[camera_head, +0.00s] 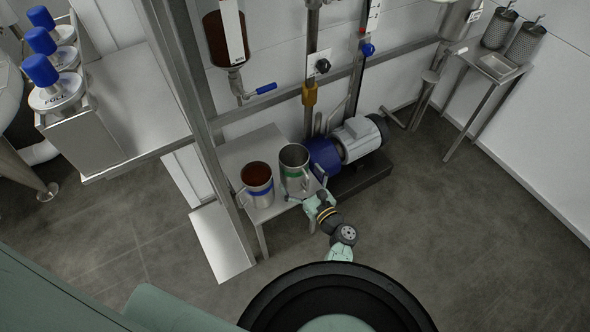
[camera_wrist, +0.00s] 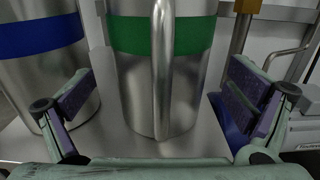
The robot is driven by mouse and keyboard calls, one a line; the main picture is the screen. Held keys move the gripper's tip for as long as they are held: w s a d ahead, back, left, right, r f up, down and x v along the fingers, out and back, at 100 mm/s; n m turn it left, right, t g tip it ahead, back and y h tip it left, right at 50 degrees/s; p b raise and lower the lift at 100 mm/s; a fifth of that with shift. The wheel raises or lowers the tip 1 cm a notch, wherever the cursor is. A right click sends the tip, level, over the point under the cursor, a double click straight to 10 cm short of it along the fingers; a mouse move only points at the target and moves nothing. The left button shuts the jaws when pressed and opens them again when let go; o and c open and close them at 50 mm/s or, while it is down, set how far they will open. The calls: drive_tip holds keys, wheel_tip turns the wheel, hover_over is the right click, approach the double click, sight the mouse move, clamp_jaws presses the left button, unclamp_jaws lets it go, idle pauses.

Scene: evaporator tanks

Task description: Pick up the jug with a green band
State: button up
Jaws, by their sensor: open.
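The jug with a green band (camera_head: 295,169) is a steel jug standing upright on a small steel table (camera_head: 236,152). In the head view it looks empty, and its handle faces my gripper. In the wrist view the green-banded jug (camera_wrist: 190,80) is straight ahead, with its vertical handle (camera_wrist: 162,60) in the middle. My gripper (camera_head: 310,198) is at the table's front right corner. In the wrist view my gripper (camera_wrist: 165,105) is open, one finger on each side of the handle, with nothing visibly held.
A second jug with a blue band (camera_head: 257,184), holding brown liquid, stands close to the left; its blue band (camera_wrist: 42,35) shows beside my left finger. A blue and grey pump (camera_head: 350,145) is just right of the table. A steel post (camera_head: 205,130) rises at the left.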

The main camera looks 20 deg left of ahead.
drive_tip(key=shift+x, duration=0.85)
drive_tip(key=shift+c, duration=0.3)
drive_tip(key=c, duration=1.5)
